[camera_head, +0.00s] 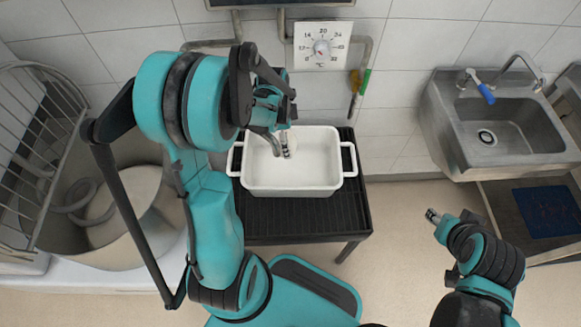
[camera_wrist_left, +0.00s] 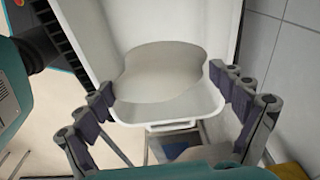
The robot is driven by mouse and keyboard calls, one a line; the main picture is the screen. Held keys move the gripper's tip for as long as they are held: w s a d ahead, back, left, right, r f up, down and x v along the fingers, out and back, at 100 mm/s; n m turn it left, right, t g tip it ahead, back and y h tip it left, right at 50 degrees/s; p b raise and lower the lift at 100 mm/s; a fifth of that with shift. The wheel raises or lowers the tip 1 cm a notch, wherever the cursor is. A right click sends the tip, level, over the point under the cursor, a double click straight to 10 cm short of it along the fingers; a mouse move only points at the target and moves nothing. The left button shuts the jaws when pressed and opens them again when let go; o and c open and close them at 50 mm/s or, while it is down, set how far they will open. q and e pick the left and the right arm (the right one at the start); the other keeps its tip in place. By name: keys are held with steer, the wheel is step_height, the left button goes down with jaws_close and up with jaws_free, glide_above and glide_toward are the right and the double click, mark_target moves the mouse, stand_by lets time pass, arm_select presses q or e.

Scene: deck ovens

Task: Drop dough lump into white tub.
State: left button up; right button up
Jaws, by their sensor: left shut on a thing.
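The white tub (camera_head: 318,190) is a rectangular container with two side handles, standing on a black slatted stand. My left gripper (camera_head: 282,143) is over the left part of the tub, pointing down. In the left wrist view its two fingers stand either side of a pale beige dough lump (camera_wrist_left: 158,78) and are shut on it. The white tub (camera_wrist_left: 262,45) lies behind the lump there. In the head view the lump is mostly hidden by the gripper. My right gripper (camera_head: 433,216) is off to the right, away from the tub; its finger opening cannot be made out.
A large steel mixing bowl (camera_head: 150,235) with a wire guard (camera_head: 35,160) stands on the left. The black stand (camera_head: 300,222) holds the tub. A steel sink (camera_head: 505,130) is at the right. A dial panel (camera_head: 322,47) is on the tiled wall. Open floor lies right of the stand.

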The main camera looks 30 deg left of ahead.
arm_select(q)
steer(key=o, duration=1.1)
steer(key=shift+r, duration=0.15)
steer(key=r, duration=0.4)
steer(key=a+r, duration=0.1)
steer(key=r, duration=0.6)
steer(key=shift+s+a+r, duration=0.15)
steer(key=shift+s+r, duration=0.2)
steer(key=shift+s, duration=0.05)
steer(key=shift+f, duration=0.1)
